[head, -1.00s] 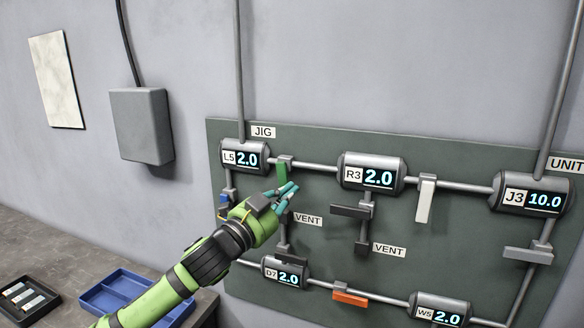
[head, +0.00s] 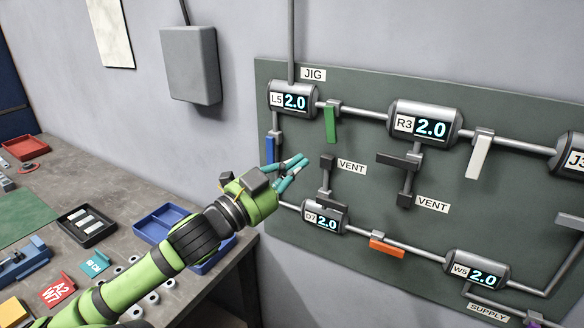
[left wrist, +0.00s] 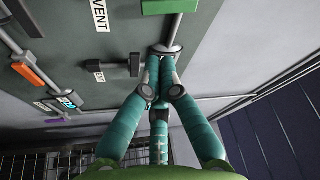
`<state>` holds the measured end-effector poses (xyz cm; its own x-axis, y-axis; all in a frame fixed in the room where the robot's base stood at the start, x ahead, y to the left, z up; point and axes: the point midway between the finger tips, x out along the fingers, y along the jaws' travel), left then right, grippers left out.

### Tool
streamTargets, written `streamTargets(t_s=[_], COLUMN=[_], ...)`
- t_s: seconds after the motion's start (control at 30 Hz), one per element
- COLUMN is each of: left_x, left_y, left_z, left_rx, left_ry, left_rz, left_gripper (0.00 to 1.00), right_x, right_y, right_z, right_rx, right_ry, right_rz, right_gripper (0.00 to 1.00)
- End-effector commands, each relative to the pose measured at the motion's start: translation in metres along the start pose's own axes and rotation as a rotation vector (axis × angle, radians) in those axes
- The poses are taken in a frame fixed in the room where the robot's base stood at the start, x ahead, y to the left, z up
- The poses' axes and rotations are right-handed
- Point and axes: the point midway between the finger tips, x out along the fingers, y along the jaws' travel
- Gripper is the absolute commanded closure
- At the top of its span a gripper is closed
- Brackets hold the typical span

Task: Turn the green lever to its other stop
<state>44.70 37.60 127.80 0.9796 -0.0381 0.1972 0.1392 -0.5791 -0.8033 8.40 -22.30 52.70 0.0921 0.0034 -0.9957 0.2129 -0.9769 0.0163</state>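The green lever (head: 330,124) hangs down from its clamp on the upper pipe, between the L5 and R3 gauges, square to the pipe. Part of it also shows at the top of the left wrist view (left wrist: 170,6). My left gripper (head: 298,170) is below and left of the lever, apart from it, in front of the panel. Its teal fingers come together at the tips in the left wrist view (left wrist: 160,62), with nothing visible between them. My right gripper is in neither view.
A blue lever (head: 270,148) hangs under L5, close behind my left fingers. A white lever (head: 478,157), dark levers at the vents and an orange lever (head: 388,250) are on the dark green panel (head: 360,90). A cluttered workbench (head: 75,165) stands at left.

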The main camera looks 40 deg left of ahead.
Motion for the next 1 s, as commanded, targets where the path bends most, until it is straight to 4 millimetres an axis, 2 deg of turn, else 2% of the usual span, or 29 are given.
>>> streamTargets(t_s=[0.17, 0.27, 0.43, 0.5, 0.57, 0.63, 0.73, 1.0], left_x=[-0.002, 0.013, 0.041, 0.047, 0.050, 0.052, 0.053, 0.042], left_y=[0.004, 0.016, 0.050, 0.063, 0.071, 0.075, 0.069, 0.017], left_z=[-0.007, -0.031, -0.094, -0.112, -0.119, -0.120, -0.108, -0.057], left_rx=[0.000, 0.000, 0.056, 0.104, 0.156, 0.222, 0.316, 0.446], left_ry=[0.022, 0.096, 0.262, 0.298, 0.308, 0.297, 0.241, 0.038], left_rz=[0.008, 0.039, 0.147, 0.194, 0.225, 0.249, 0.256, 0.179], left_gripper=[1.00, 1.00, 1.00, 1.00, 1.00, 1.00, 1.00, 1.00], right_x=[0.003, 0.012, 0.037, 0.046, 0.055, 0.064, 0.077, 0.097], right_y=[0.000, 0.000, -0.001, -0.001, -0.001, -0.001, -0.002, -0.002], right_z=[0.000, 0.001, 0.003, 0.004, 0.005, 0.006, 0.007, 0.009], right_rx=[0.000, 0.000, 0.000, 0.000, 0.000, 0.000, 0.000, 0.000], right_ry=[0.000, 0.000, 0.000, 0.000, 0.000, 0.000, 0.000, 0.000], right_rz=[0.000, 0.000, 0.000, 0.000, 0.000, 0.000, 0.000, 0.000], right_gripper=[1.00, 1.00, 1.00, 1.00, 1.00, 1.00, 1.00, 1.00])
